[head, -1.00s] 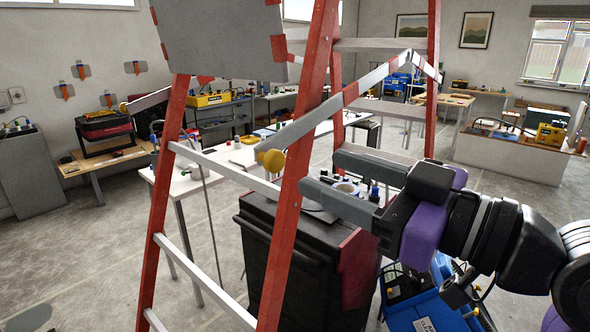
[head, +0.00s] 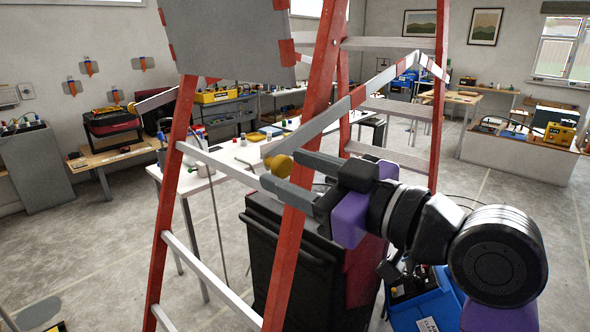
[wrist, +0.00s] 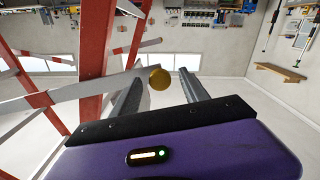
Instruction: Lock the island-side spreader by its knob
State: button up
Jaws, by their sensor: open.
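A red stepladder (head: 308,165) stands open in front of me. Its near-side spreader (head: 320,121), a pale bar with a red part, slopes down to a round yellow knob (head: 280,165) at its lower left end. The spreader also shows in the wrist view (wrist: 72,92). My gripper (head: 277,170) is open, its two grey fingers pointing left at the knob. In the wrist view the knob (wrist: 159,79) appears between the two fingers, near their tips, with a gap on each side. I see no finger touching it. A second yellow knob (head: 132,107) sits on the far-side spreader.
A black bin (head: 262,240) stands behind the ladder's near leg, below my gripper. A blue box (head: 425,300) is on the floor under my arm. A white table (head: 200,180) stands behind the ladder. Open floor lies to the right.

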grip_shut()
dwell(1.3)
